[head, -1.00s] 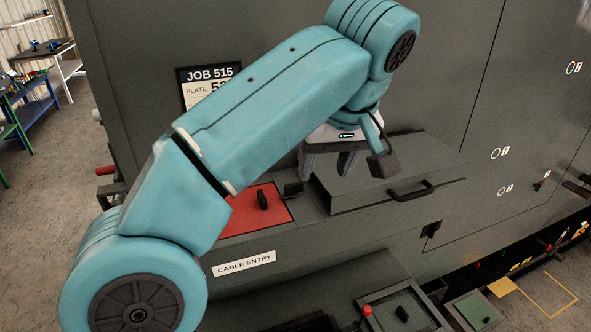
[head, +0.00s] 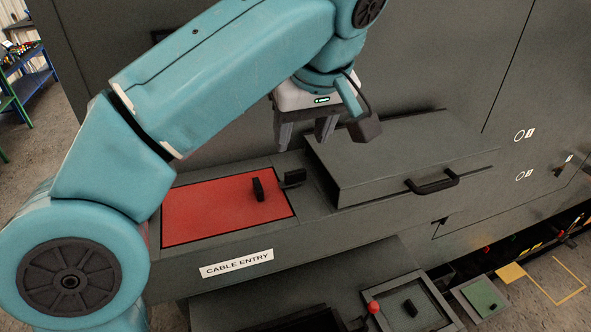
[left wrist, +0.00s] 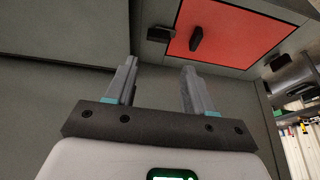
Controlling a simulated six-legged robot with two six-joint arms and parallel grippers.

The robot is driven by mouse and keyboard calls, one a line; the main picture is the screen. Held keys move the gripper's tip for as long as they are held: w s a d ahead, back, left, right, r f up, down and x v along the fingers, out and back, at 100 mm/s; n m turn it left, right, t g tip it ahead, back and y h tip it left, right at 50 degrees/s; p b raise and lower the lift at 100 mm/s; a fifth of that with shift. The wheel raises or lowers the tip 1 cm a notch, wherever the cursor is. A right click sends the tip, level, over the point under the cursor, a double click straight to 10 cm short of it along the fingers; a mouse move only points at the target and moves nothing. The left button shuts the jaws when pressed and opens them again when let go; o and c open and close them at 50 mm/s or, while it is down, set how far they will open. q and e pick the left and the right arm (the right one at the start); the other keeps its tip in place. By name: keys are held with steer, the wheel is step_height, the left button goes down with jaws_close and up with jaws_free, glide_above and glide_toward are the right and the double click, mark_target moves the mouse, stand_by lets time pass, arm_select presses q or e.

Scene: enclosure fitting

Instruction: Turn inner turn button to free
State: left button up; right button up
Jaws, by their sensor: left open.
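A red panel (head: 210,212) is set into the grey ledge, with an upright black handle (head: 258,189) on it. A black turn button (head: 294,178) sits on the grey just beyond the panel's right edge. I cannot tell whether its end overlaps the red. My left gripper (head: 302,140) is open and empty, pointing down above and behind the turn button, apart from it. In the left wrist view, the turn button (left wrist: 160,34) lies beyond the open fingers (left wrist: 160,68), left of the handle (left wrist: 196,39) on the red panel (left wrist: 235,35). My right gripper is not in view.
A raised grey box cover (head: 390,150) with a black handle (head: 432,183) stands right of the turn button. A tall grey wall rises behind. A "CABLE ENTRY" label (head: 236,263) is on the front face. A tray with a red knob (head: 374,307) lies below.

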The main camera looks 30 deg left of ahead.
mark_target(295, 171)
arm_select(q)
steer(key=b+x, duration=0.1)
steer(key=x, duration=0.8)
steer(key=shift+w+f, duration=0.1)
steer(key=shift+f, duration=0.15)
steer(key=shift+w+f, duration=0.3)
steer(key=shift+s+r, duration=0.1)
steer(key=shift+s, duration=0.05)
steer(key=c, duration=0.8)
